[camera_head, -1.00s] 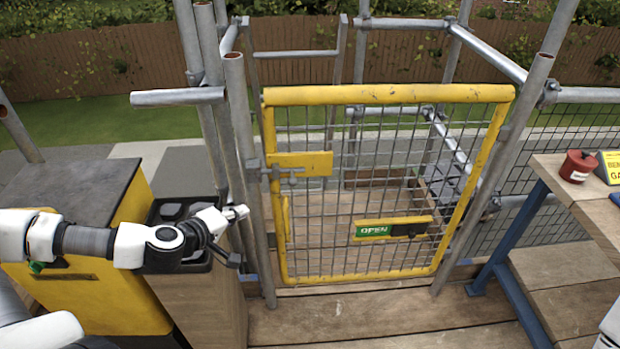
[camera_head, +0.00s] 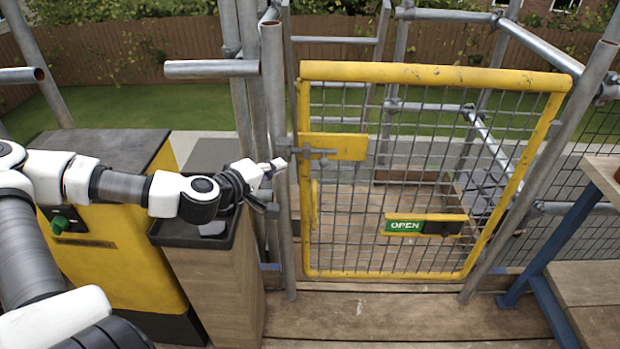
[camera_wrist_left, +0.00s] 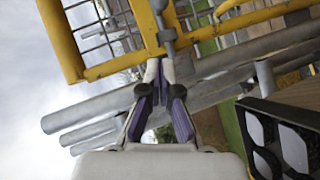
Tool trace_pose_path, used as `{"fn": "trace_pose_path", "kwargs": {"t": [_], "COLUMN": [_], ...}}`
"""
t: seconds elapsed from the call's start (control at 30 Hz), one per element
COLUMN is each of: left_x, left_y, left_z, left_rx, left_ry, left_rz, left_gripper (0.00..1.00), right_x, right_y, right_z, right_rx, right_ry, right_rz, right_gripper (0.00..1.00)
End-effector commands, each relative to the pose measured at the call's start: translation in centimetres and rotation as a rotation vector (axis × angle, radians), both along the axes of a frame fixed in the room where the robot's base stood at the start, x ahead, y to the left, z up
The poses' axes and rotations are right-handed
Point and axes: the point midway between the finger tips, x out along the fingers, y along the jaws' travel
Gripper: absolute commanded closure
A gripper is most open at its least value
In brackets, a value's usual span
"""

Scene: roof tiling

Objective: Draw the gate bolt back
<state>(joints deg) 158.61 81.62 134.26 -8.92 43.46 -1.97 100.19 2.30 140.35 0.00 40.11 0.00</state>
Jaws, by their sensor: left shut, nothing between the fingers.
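The yellow mesh gate (camera_head: 435,74) stands in front of me between scaffold posts. Its grey bolt (camera_head: 318,152) lies across a yellow plate (camera_head: 348,147) on the gate's left side. My left gripper (camera_head: 278,166) is shut and empty, beside the left post, just left of the bolt and a little lower. In the left wrist view, the closed fingertips (camera_wrist_left: 160,68) point at the gate frame, close below the grey bolt's knob (camera_wrist_left: 167,35). I cannot tell whether they touch. My right gripper is not in view.
A black tray (camera_head: 190,242) on a wooden stand is below my left forearm. A yellow cabinet (camera_head: 115,275) stands left of it. A scaffold tube (camera_head: 212,69) sticks out left above the arm. A green OPEN sign (camera_head: 404,226) is on the gate. A workbench (camera_head: 585,260) stands at right.

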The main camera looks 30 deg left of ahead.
Motion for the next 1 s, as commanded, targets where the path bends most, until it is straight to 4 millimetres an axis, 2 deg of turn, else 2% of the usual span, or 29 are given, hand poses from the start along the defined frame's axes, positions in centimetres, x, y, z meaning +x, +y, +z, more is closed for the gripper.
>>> {"fn": "trace_pose_path", "kwargs": {"t": [0.03, 0.2, 0.37, 0.5, 0.73, 1.0], "left_x": [0.5, 2.1, 4.3, 6.8, 8.7, 9.2], "left_y": [0.1, -0.3, -0.3, -0.4, -2.6, -3.2], "left_z": [-1.0, -1.4, -1.7, -2.3, -3.2, -3.3], "left_rx": [0.013, 0.011, 0.013, 0.013, 0.006, 0.000], "left_ry": [0.001, 0.001, 0.003, 0.003, 0.003, 0.001], "left_rz": [-0.003, -0.005, -0.004, -0.005, -0.004, -0.002], "left_gripper": [1.00, 1.00, 1.00, 1.00, 1.00, 1.00], "right_x": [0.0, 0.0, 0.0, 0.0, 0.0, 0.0], "right_y": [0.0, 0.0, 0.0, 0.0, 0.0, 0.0], "right_z": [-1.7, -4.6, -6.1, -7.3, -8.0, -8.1], "right_rx": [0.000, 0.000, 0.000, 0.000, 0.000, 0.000], "right_ry": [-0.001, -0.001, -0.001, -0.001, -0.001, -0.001], "right_rz": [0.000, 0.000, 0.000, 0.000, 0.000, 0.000], "right_gripper": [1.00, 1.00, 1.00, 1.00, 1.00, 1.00]}}
